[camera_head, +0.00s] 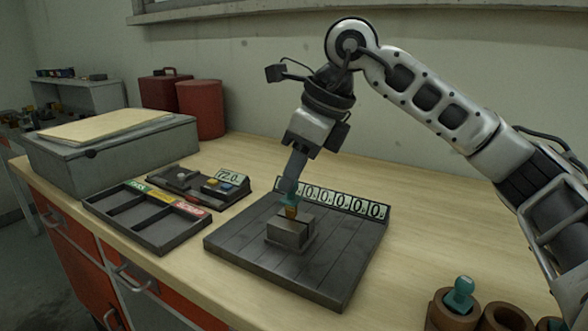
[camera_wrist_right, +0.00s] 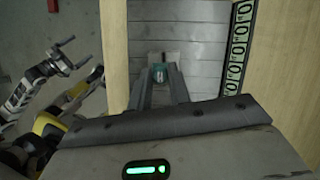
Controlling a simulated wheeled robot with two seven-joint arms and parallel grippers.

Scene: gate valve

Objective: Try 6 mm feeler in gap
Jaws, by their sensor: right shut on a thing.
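My right gripper (camera_head: 289,190) points down over the dark slatted plate (camera_head: 330,285).
A number strip (camera_head: 345,200) edges the plate's back. Left are an empty divided tray (camera_head: 150,222) with coloured labels and a device with a display (camera_head: 229,176). Brown round holders (camera_head: 455,318) stand front right, one with another teal-handled piece (camera_head: 460,293). A grey box (camera_head: 110,150) stands back left.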

